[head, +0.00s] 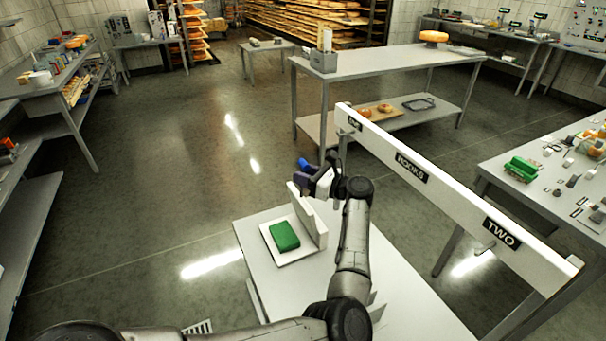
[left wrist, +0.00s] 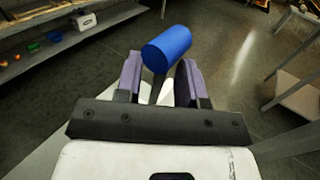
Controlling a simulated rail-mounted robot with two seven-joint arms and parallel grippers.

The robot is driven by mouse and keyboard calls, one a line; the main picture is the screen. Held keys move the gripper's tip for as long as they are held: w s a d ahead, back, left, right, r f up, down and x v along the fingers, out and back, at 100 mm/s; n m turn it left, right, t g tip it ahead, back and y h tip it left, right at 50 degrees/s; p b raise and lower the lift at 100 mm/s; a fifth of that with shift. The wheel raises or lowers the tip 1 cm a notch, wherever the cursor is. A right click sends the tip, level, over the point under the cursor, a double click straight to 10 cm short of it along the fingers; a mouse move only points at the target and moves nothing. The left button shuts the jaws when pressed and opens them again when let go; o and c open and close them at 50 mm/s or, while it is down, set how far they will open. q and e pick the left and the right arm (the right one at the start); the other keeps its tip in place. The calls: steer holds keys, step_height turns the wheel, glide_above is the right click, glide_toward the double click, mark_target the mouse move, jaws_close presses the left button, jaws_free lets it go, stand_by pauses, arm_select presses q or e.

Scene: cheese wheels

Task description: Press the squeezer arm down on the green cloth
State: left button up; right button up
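The green cloth (head: 284,236) lies folded on the white base plate of the squeezer (head: 297,256), on a pale table. A white upright board (head: 308,215) stands along the right of the cloth. The blue handle (head: 304,163) of the squeezer arm shows above the board; it also shows in the left wrist view (left wrist: 167,43) as a blue cylinder. My left gripper (head: 309,178) is at the handle. In the left wrist view its purple-padded fingers (left wrist: 158,80) stand apart, with a thin dark bar between them and gaps beside it. My right gripper is not in view.
A white rail (head: 455,190) with signs "HOOKS" and "TWO" runs close to the right of my left arm. A grey table (head: 390,62) stands behind, and a cluttered table (head: 510,190) stands at right. Floor at left is clear.

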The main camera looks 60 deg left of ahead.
arm_select(q)
steer(key=shift+s+a, duration=0.1)
steer(key=shift+a, duration=0.1)
jaws_close()
stand_by(0.3)
